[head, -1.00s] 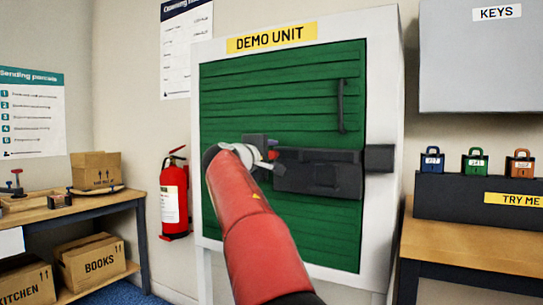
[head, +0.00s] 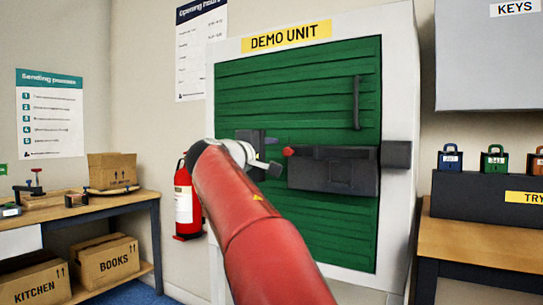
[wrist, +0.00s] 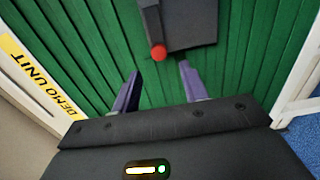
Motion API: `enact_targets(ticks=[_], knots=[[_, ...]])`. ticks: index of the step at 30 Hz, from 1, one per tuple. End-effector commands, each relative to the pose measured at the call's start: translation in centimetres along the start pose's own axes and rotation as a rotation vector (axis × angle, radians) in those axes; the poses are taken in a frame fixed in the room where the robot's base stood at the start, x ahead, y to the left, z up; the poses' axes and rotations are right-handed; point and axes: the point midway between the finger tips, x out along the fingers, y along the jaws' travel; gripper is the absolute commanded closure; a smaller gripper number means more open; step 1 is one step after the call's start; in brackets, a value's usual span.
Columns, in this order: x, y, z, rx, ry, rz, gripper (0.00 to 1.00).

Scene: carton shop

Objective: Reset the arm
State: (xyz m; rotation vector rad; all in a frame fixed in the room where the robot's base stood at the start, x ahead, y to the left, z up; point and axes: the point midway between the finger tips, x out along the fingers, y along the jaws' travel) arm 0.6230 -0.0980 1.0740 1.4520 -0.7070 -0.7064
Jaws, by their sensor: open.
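My red arm reaches up to the green slatted door of the demo unit (head: 300,100). My gripper (wrist: 160,86) is open in the wrist view, its two purple fingers apart with nothing between them. The dark latch on the door (head: 333,171) has a red knob (head: 288,151) at its left end. In the wrist view the red knob (wrist: 158,52) shows beyond the fingertips, clear of them. In the head view my gripper (head: 264,153) is left of the knob, partly hidden by my arm.
A fire extinguisher (head: 186,205) stands left of the unit. A bench with cartons (head: 112,170) is at the far left. At the right, a table (head: 480,245) bears a dark stand with several coloured padlocks (head: 494,160). A grey key cabinet (head: 490,65) hangs above.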

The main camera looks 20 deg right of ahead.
Motion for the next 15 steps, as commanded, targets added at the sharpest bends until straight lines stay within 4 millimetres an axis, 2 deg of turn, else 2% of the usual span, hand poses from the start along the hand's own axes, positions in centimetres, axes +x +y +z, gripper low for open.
enact_targets(ticks=[8,11,14,15], knots=[[0.0,-0.5,0.5,0.012,0.006,-0.024,0.56],[-0.3,-2.6,2.2,0.059,0.026,-0.115,0.56],[-1.7,-6.7,5.1,0.146,0.054,-0.277,0.56],[-2.8,-8.7,6.3,0.189,0.065,-0.355,0.56]])
